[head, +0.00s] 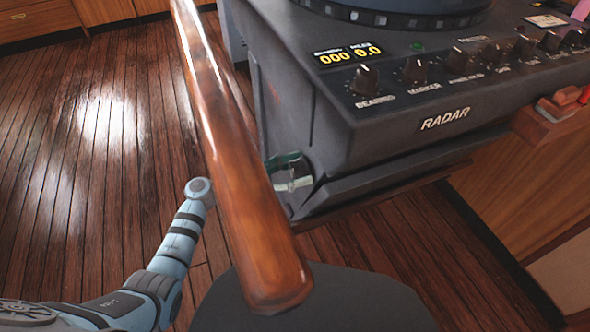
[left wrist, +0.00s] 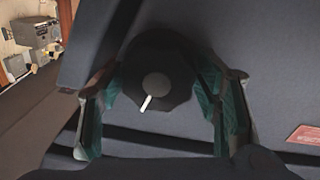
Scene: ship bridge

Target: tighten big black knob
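The big black knob (left wrist: 158,62) shows in the left wrist view, with a grey round centre and a white pointer aimed down and slightly left. My left gripper (left wrist: 158,85) is spread with one teal-padded finger on each side of the knob. Whether the pads touch its rim is hard to tell. In the head view my left gripper (head: 290,172) is at the lower side of the radar console (head: 300,95), partly behind the wooden rail. The big knob is hidden there. My right gripper is out of view.
A thick wooden rail (head: 235,160) crosses in front of my left arm. The console's front has a row of small black knobs, one being the bearing knob (head: 366,78). Red-brown objects (head: 562,105) lie at the right. Open plank floor (head: 90,130) is at the left.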

